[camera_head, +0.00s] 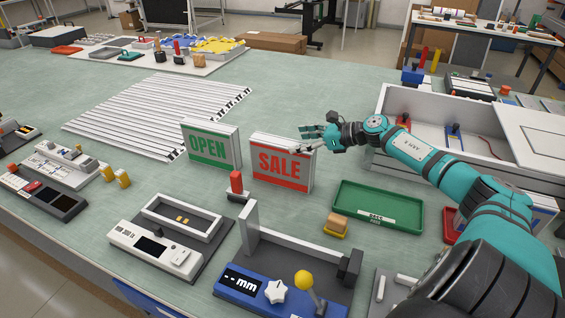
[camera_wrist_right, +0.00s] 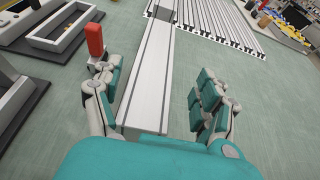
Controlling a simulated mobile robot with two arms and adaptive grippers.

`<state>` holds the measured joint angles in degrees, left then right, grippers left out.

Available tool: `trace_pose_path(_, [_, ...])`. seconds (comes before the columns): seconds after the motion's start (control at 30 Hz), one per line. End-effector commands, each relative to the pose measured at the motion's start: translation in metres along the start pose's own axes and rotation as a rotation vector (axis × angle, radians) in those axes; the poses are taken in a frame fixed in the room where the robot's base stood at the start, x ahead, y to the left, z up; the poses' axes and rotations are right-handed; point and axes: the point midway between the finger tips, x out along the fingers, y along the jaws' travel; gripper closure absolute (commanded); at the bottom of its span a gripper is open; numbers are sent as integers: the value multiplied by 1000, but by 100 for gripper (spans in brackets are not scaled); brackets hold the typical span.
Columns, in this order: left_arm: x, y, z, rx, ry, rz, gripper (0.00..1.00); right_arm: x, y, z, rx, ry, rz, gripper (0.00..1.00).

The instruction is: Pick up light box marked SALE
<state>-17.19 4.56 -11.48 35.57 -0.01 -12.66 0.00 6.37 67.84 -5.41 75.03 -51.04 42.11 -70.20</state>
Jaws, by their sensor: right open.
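My right gripper (camera_head: 315,138) is open at the box's upper right end in the head view. In the right wrist view the right-hand fingers (camera_wrist_right: 208,100) are clear of the box. The left-hand fingers (camera_wrist_right: 106,92) are close beside it; I cannot tell if they touch. My left gripper is not in view.
A green OPEN light box (camera_head: 211,145) stands just left of the SALE box. A red-topped tool (camera_head: 236,184) stands in front. White profiles (camera_head: 155,108) lie behind. A green tray (camera_head: 377,206) and a white crate (camera_head: 440,160) are to the right.

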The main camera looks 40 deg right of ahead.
Motion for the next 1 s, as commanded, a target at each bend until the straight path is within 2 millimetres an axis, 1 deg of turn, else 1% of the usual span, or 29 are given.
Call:
trace_pose_path(0.07, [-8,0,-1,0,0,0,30,6,2,5,2,-4,1,25])
trace_pose_path(0.2, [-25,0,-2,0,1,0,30,27,8,10,4,-6,2,25])
trace_pose_path(0.37, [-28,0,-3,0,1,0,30,46,7,6,2,-3,0,25])
trace_pose_path(0.47, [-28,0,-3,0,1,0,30,50,7,4,0,-1,0,25])
trace_pose_path(0.67, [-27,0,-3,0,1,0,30,50,7,3,0,0,0,25])
trace_pose_path(1.0, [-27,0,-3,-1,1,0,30,50,7,3,0,0,0,69])
